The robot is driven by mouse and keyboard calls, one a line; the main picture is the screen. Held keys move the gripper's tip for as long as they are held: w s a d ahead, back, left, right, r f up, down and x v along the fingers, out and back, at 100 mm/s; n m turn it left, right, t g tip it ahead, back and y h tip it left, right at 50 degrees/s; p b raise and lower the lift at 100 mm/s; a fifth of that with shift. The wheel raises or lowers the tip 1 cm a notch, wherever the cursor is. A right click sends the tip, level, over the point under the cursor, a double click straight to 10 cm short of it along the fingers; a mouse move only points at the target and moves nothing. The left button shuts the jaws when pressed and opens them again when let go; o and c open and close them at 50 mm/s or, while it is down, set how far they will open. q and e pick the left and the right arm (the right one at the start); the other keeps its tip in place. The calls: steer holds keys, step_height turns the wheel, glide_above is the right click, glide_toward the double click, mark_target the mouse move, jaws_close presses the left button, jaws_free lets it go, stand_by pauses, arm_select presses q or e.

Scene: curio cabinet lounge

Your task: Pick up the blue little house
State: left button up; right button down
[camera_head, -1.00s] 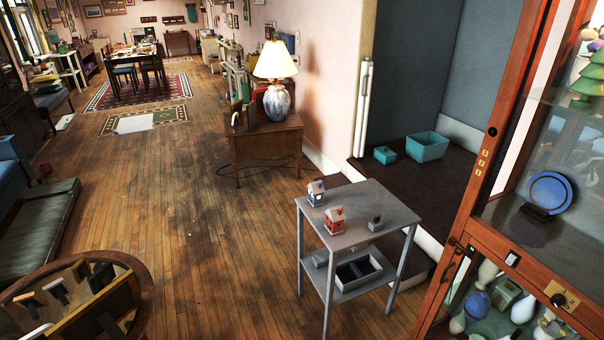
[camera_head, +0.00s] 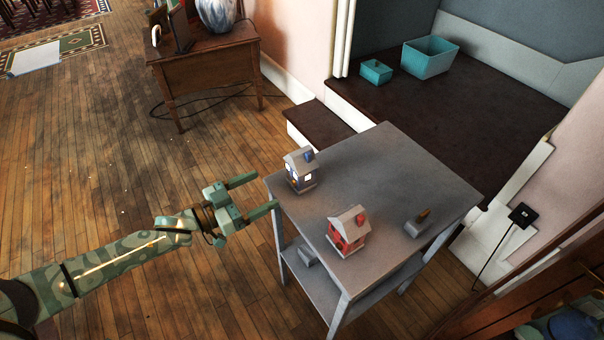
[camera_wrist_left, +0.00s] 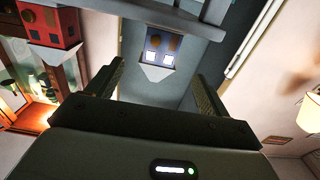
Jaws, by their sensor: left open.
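The blue little house (camera_head: 300,174) has a grey roof and lit windows. It stands upright near the back left edge of the grey side table (camera_head: 405,180). My left gripper (camera_head: 258,192) is open and empty, just left of the table's edge, its fingers pointing towards the house but apart from it. In the left wrist view the blue house (camera_wrist_left: 160,48) appears upside down, beyond and between the open fingers (camera_wrist_left: 160,85). The right gripper is not in view.
A red little house (camera_head: 348,232) stands nearer the table's front edge. A small grey object (camera_head: 418,224) lies to its right. A wooden desk (camera_head: 208,72) stands behind on the left. Teal boxes (camera_head: 428,58) sit on the dark platform. The wooden floor at left is open.

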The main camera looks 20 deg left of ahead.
mark_target(292, 174)
arm_select(q)
steer(key=b+x, duration=0.2)
steer(key=x, duration=0.5)
steer(key=shift+w+d, duration=0.2)
steer(key=shift+w, duration=0.15)
steer(key=shift+w+d, duration=0.2)
steer(key=shift+w, duration=0.1)
steer(key=b+x, duration=0.2)
steer(key=x, duration=0.2)
steer(key=shift+w+d, duration=0.15)
steer(key=shift+d, duration=0.05)
steer(key=shift+w+d, duration=0.2)
steer(key=shift+w, duration=0.1)
steer(key=shift+r, duration=0.15)
steer(key=shift+c, duration=0.3)
steer(key=c, duration=1)
steer(key=shift+c, duration=0.6)
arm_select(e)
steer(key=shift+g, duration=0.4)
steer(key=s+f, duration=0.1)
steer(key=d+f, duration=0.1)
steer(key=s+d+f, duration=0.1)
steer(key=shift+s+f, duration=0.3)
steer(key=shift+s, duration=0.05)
